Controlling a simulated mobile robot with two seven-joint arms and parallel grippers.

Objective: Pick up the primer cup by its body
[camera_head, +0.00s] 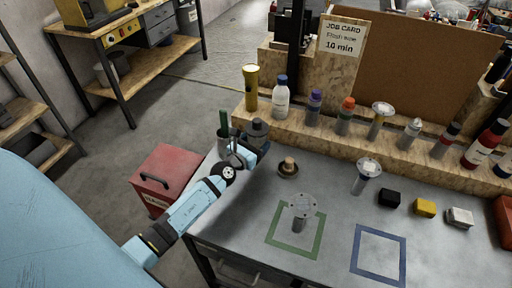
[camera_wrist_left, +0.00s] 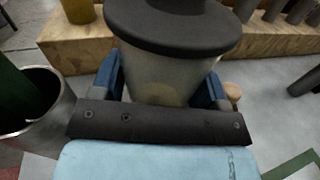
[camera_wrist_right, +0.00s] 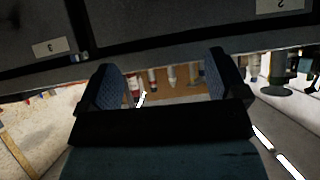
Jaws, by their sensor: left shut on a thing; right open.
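The primer cup (camera_wrist_left: 165,75) is a pale grey tapered cup with a wide black lid, seen close up in the left wrist view. In the head view its dark lid (camera_head: 258,128) shows at the table's back left corner. My left gripper (camera_wrist_left: 160,92) is shut on the cup's body below the lid, one blue finger on each side. The cup's base is hidden, so I cannot tell whether it touches the table. My right gripper (camera_wrist_right: 158,85) is open and empty in the right wrist view, away from the cup.
A metal cup with a green handle (camera_head: 223,135) stands close to the left of the primer cup. A small wooden-knobbed item (camera_head: 288,167) is to its right. A wooden ledge (camera_head: 350,139) with several bottles runs behind. Green (camera_head: 272,240) and blue (camera_head: 360,264) outlined squares lie in front.

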